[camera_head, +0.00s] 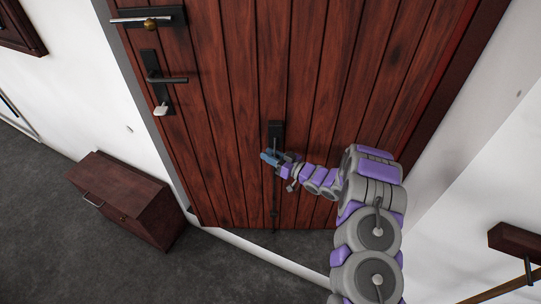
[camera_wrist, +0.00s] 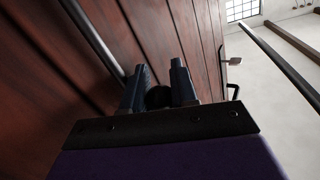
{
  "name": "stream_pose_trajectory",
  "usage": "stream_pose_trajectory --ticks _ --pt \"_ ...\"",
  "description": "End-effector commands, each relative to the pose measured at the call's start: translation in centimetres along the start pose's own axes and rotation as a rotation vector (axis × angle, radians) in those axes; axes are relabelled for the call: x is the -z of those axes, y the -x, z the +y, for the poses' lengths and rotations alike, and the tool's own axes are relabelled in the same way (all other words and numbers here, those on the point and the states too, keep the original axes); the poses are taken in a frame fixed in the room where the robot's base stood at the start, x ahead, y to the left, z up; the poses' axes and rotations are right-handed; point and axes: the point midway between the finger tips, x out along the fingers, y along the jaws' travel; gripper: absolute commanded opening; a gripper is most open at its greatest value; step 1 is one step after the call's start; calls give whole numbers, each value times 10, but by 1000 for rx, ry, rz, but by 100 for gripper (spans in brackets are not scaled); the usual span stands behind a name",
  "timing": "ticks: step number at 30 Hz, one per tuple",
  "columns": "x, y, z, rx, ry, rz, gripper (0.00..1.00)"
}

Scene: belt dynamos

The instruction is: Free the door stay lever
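The door stay (camera_head: 275,132) is a dark plate low on the red-brown plank door (camera_head: 235,85), with a thin dark rod running down towards the floor. My gripper (camera_head: 268,157) is in front of it, just below the plate, and hides part of it. In the wrist view my gripper (camera_wrist: 160,66) has its two dark fingers apart beside the door planks. A dark round shape (camera_wrist: 158,97) shows between the finger bases; I cannot tell whether it is the lever. A metal rod (camera_wrist: 95,38) runs along the door, left of the fingers.
A black lever handle (camera_head: 165,79) with a pale key-like piece (camera_head: 161,109) below it and a bolt (camera_head: 148,20) above are on the door's left side. A brown cabinet (camera_head: 130,200) stands on the grey floor at left. A wall-mounted brown block (camera_head: 515,241) is at right.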

Motion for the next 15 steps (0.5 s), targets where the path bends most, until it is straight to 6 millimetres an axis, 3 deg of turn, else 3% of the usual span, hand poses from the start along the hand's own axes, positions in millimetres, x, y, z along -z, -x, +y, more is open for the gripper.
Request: stream_pose_trajectory --ticks 4,15 --pt "0 0 1 -1 0 0 0" --pt "0 0 1 -2 0 -1 0"
